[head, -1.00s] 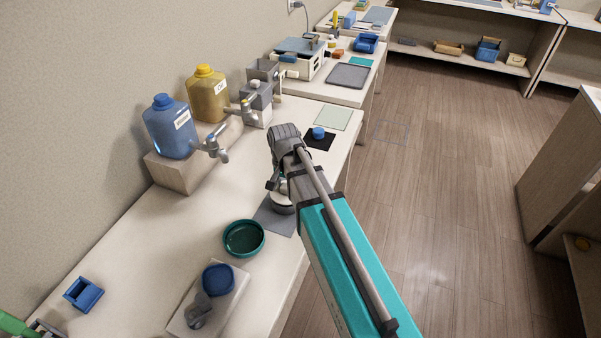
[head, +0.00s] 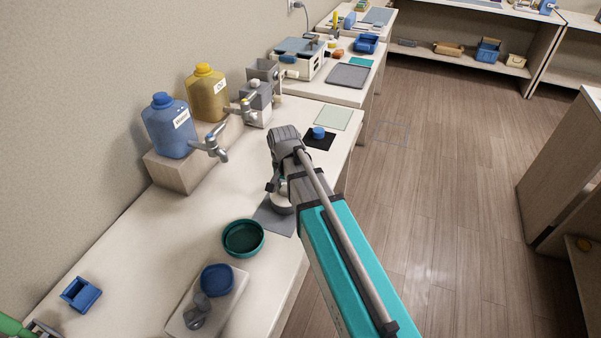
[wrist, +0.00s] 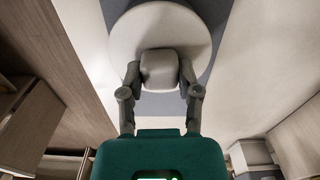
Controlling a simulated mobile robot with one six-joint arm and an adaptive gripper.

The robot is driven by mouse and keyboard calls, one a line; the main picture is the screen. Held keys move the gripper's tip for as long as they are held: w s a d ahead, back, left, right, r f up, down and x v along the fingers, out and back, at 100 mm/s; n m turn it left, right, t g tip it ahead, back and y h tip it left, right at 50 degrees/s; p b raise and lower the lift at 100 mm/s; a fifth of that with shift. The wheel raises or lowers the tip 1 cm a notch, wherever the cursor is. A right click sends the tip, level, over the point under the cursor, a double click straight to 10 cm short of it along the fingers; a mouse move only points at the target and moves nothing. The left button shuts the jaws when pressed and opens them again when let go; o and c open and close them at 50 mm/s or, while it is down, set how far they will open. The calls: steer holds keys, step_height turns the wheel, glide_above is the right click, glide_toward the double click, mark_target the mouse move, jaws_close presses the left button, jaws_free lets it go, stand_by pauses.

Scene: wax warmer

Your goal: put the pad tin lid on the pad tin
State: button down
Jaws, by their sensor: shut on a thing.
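My gripper (wrist: 160,92) is shut on the grey block-like knob (wrist: 160,70) of a round pale lid, which I take for the pad tin lid (wrist: 125,45). In the head view my gripper (head: 279,188) is low over a pale round body, seemingly the pad tin (head: 282,205), on a grey mat (head: 268,222). My arm hides part of it. The lid covers what is below it in the wrist view, so I cannot tell whether it rests on the tin or is just above it.
A dark green open bowl (head: 243,252) stands close to the mat's left. A blue bowl (head: 217,279) sits on a pale board (head: 232,300). A black mat (head: 325,145) with a blue-topped item (head: 318,133) lies beyond my gripper. Blue (head: 168,130) and yellow (head: 207,95) jugs stand by the wall.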

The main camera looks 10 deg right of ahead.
steer(key=shift+c, duration=1.1)
jaws_free()
steer(key=shift+r, duration=0.25)
steer(key=shift+r+p, duration=3.5)
steer(key=shift+p, duration=0.3)
steer(key=shift+r, duration=0.25)
steer(key=shift+f, duration=0.1)
step_height(320, 180, down, 8)
steer(key=b, duration=0.7)
steer(key=shift+b, duration=0.4)
step_height(320, 180, up, 6)
steer(key=p, duration=0.5)
steer(key=shift+w+f+p, duration=0.1)
steer(key=shift+f+p, duration=0.1)
steer(key=shift+p, duration=0.1)
steer(key=w+d+m, duration=0.1)
steer(key=w+d, duration=0.5)
steer(key=w, duration=0.3)
steer(key=shift+w+f, duration=0.25)
steer(key=shift+w, duration=0.15)
